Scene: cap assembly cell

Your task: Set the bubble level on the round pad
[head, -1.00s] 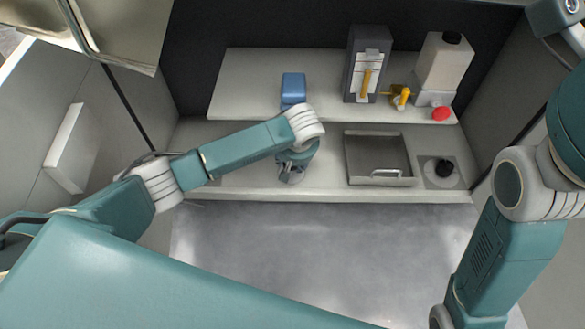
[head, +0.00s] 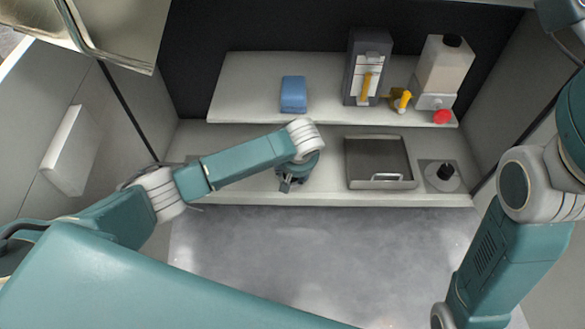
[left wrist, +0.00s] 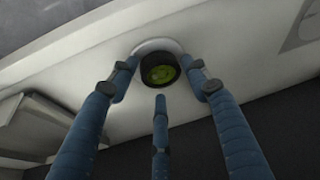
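The bubble level (left wrist: 159,70) is a small black round body with a yellow-green face, seen in the left wrist view. It sits at the near edge of a white round pad (left wrist: 158,45), overlapping it; how fully it rests on the pad I cannot tell. My left gripper (left wrist: 160,78) has its three fingers spread around the level, with small gaps showing beside and below it. In the head view the left gripper (head: 288,182) points down over the lower shelf, and hides the level and pad. My right arm shows at the right, its gripper out of view.
A dark tray with a handle (head: 379,165) and a black knob on a grey plate (head: 445,172) stand right of the left gripper. The raised shelf holds a blue block (head: 293,94), a dark dispenser (head: 368,68) and a pump bottle (head: 443,70).

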